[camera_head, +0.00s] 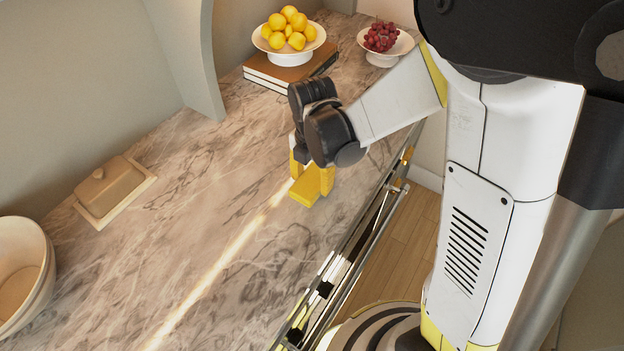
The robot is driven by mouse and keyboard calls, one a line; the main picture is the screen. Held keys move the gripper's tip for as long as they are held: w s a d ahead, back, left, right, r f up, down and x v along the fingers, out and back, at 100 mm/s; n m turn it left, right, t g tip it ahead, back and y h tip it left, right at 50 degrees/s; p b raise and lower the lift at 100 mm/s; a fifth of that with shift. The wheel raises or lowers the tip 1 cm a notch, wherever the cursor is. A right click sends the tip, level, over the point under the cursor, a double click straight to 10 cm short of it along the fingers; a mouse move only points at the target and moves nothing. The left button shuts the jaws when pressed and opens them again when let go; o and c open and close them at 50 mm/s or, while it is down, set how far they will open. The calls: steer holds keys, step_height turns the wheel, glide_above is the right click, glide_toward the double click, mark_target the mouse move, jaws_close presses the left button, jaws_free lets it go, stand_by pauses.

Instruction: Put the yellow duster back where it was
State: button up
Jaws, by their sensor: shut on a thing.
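The yellow duster (306,194) shows as a small yellow block shape just above or at the marble counter, near its front edge. My gripper (311,176) reaches down from the right and is shut on the duster. The dark wrist covers the upper part of the duster and most of the fingers. I cannot tell whether the duster's underside touches the counter.
The marble counter (190,215) is clear left of my gripper. A butter dish (108,187) and a bowl (30,262) stand at left. Behind are books (268,80) under a bowl of lemons (288,57), and a bowl of grapes (383,57). The counter's front edge drops off at right.

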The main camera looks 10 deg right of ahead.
mark_target(312, 180)
steer(key=o, duration=1.1)
steer(key=shift+o, duration=0.2)
step_height(312, 180, up, 12)
steer(key=p, duration=0.4)
steer(key=s+d+r+m+t, duration=0.3)
steer(key=s+d+r+m, duration=0.1)
steer(key=m, duration=0.9)
steer(key=s+d+r+m+t, duration=0.4)
steer(key=s+d+r+m, duration=0.1)
steer(key=m, duration=0.9)
steer(key=shift+s+d+r, duration=0.2)
steer(key=shift+s+r, duration=0.2)
steer(key=shift+s, duration=0.05)
step_height(312, 180, down, 5)
steer(key=b, duration=0.5)
steer(key=shift+f, duration=0.1)
